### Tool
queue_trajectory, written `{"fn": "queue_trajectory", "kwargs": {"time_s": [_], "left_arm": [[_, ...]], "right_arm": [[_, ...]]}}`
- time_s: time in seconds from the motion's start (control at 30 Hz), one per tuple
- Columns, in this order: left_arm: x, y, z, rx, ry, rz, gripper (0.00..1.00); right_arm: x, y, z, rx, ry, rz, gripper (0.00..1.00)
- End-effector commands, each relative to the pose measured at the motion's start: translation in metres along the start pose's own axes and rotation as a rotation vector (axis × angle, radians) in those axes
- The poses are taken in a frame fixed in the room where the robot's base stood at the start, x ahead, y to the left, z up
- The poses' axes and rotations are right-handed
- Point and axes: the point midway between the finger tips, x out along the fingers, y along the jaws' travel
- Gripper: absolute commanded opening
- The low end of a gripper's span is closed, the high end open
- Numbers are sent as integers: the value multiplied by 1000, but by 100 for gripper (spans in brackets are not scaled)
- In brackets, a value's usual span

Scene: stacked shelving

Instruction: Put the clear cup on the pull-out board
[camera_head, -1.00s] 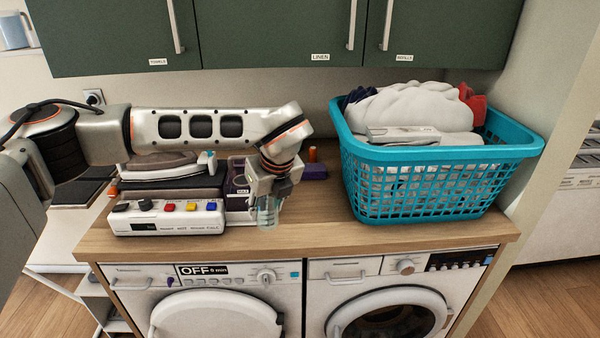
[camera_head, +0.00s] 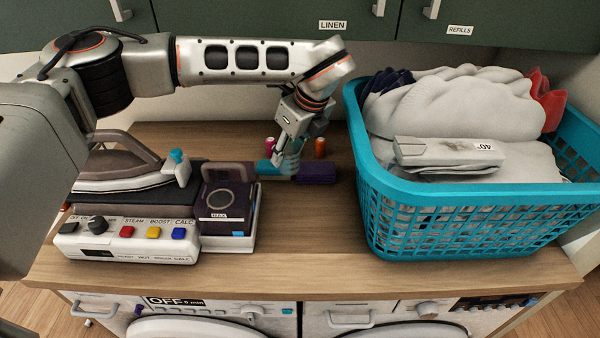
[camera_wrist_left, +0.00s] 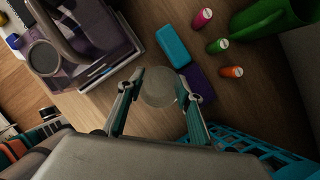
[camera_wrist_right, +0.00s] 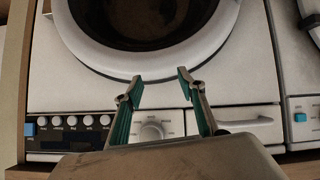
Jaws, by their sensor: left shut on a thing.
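My left gripper (camera_head: 291,165) is shut on the clear cup (camera_wrist_left: 158,87), above the wooden worktop. In the left wrist view, the see-through cup sits between the two fingers (camera_wrist_left: 160,82). In the head view the cup (camera_head: 289,163) is small and mostly hidden by the fingers, in front of a teal block and a dark purple block. I cannot tell from these views whether its base touches anything. My right gripper (camera_wrist_right: 158,84) is open and empty, facing a white washing machine front. I cannot pick out a pull-out board.
A steam iron station (camera_head: 130,235) and a purple box (camera_head: 226,205) stand left of the cup. A teal laundry basket (camera_head: 470,225) full of cloth stands at the right. Small spools (camera_head: 320,147) stand behind. The worktop's front middle (camera_head: 305,235) is bare.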

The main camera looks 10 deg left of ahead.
Motion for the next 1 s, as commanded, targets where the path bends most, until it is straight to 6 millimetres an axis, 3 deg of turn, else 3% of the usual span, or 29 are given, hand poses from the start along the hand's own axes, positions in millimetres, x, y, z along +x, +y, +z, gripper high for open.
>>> {"fn": "queue_trajectory", "kwargs": {"time_s": [0.2, 0.47, 0.7, 1.0], "left_arm": [[33, 1, -14, 1, 2, 3, 26], [56, 0, -24, 0, 1, 2, 26], [90, 0, -38, 1, 1, 2, 26], [90, 0, -38, 0, 0, 1, 24]], "right_arm": [[5, -9, 8, 3, 4, -13, 40], [7, -17, -8, 0, 46, -28, 40], [18, -16, 7, -3, 42, -25, 40], [18, -16, 13, -5, 31, -24, 40]]}}
